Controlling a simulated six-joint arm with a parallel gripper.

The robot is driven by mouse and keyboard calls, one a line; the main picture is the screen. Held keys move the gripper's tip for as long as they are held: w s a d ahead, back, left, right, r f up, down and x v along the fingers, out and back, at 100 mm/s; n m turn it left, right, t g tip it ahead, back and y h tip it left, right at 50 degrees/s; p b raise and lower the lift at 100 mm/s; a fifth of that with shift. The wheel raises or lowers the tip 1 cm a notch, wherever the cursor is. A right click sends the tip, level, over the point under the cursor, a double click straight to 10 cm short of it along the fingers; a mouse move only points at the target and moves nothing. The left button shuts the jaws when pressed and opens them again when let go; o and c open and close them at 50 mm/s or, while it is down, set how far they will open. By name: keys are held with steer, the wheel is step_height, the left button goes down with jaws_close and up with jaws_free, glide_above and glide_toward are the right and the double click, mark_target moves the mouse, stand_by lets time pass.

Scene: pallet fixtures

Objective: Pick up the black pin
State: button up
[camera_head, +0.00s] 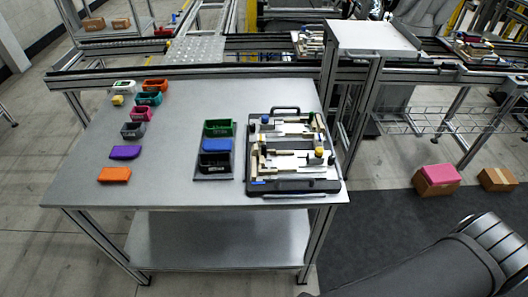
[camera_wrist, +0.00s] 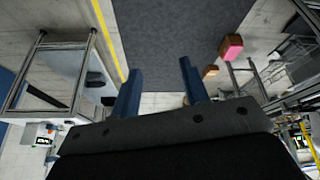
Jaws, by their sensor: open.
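The pallet fixture (camera_head: 250,187) is a dark tray with a handle, at the right end of the grey table in the head view. It holds several pale blocks and bars, a blue-topped pin (camera_head: 264,119) at the upper left and a yellow-topped pin (camera_head: 319,151) at the right. A small dark spot (camera_head: 331,160) beside the yellow top may be the black pin; it is too small to tell. My gripper (camera_wrist: 160,65) shows in the wrist view with its two blue fingers apart and nothing between them. It is away from the table, above the floor.
Green, blue and black bins (camera_head: 215,161) stand left of the fixture. Several small coloured bins, including an orange one (camera_head: 114,175), line the table's left side. The table middle (camera_head: 175,140) is clear. A raised white shelf (camera_head: 372,37) stands behind the fixture. Boxes (camera_head: 437,188) lie on the floor.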

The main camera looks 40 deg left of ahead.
steer(key=w+d+r+m+g, duration=0.3)
steer(key=w+d+r, duration=0.45)
steer(key=w, duration=0.25)
steer(key=w+a+r+m+y, duration=0.1)
steer(key=w+a+m, duration=0.1)
steer(key=w+a, duration=0.65)
steer(key=w+a+m, duration=0.1)
steer(key=w+a, duration=0.3)
steer(key=a, duration=0.9)
steer(key=m+g+y, duration=0.1)
steer(key=m+y, duration=0.1)
steer(key=m, duration=0.3)
glide_above(264, 146)
step_height(264, 146, down, 13)
steer(key=shift+s+r, duration=0.1)
steer(key=shift+r, duration=0.05)
steer(key=shift+a+f, duration=0.1)
steer(key=shift+f, duration=2.9)
